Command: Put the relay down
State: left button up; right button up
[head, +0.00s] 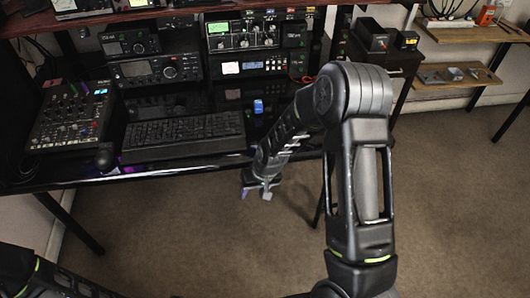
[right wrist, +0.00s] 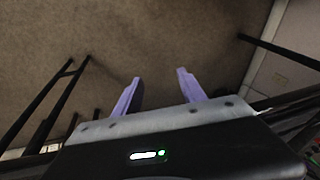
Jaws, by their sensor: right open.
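A small blue block (head: 258,106), which looks like the relay, stands on the dark glossy desk to the right of the keyboard in the head view. My right gripper (head: 256,194) hangs low in front of the desk's front edge, apart from the block. In the right wrist view its two purple fingers (right wrist: 159,76) are spread with nothing between them, over the carpet. The relay does not show in the right wrist view. Part of my left arm shows at the lower left of the head view, but its gripper is out of view.
A keyboard (head: 184,130), a mouse (head: 104,158) and a mixer (head: 72,117) fill the left of the desk. Radio units (head: 241,32) stand behind. A dark side cabinet (head: 378,58) is at the right. Bare carpet (head: 450,190) lies in front and right.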

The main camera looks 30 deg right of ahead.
jog(key=s+a+f+g+y, duration=0.1)
jog(key=s+a+f, duration=0.3)
jog(key=s+a, duration=0.4)
jog(key=s+a+f+g+y, duration=0.1)
jog(key=s+a+f, duration=0.3)
jog(key=s+a, duration=0.5)
jog(key=s, duration=0.6)
jog(key=shift+a+f+n+y, duration=0.25)
jog(key=shift+f+n+y, duration=0.05)
jog(key=shift+f, duration=0.1)
